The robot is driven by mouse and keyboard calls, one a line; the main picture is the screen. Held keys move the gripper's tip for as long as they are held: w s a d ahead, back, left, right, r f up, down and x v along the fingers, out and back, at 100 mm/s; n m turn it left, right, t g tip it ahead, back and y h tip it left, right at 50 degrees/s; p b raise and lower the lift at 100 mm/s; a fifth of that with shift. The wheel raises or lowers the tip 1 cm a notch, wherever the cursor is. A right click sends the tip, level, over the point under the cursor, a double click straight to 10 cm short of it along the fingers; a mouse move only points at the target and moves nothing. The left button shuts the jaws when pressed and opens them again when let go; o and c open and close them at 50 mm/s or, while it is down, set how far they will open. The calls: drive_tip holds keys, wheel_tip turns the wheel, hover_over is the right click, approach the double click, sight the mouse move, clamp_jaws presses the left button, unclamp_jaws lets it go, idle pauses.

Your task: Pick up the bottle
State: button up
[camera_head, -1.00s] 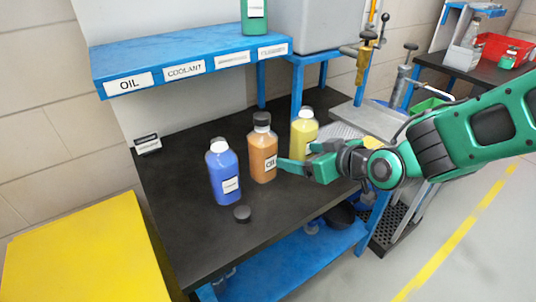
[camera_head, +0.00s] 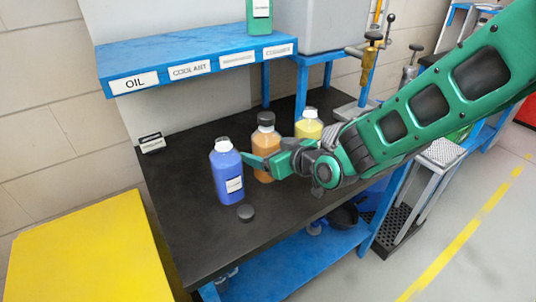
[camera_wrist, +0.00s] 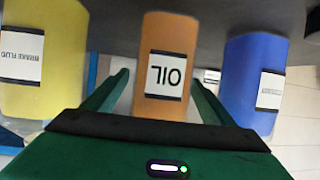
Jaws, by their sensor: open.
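The orange bottle (camera_head: 264,141) labelled OIL, with a dark cap, stands upright on the black bench between a blue bottle (camera_head: 227,176) and a yellow bottle (camera_head: 309,126). In the head view my gripper (camera_head: 262,163) is in front of the orange bottle and hides part of it. In the wrist view the orange bottle (camera_wrist: 166,65) appears between my two green fingers (camera_wrist: 160,92), which are spread apart with gaps on either side. The blue bottle (camera_wrist: 254,80) is outside the right finger and the yellow bottle (camera_wrist: 45,60) outside the left. My gripper is open and empty.
The bench's front left is mostly clear.

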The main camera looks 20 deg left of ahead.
drive_tip(key=shift+x, duration=1.3)
drive_tip(key=c, duration=1.6)
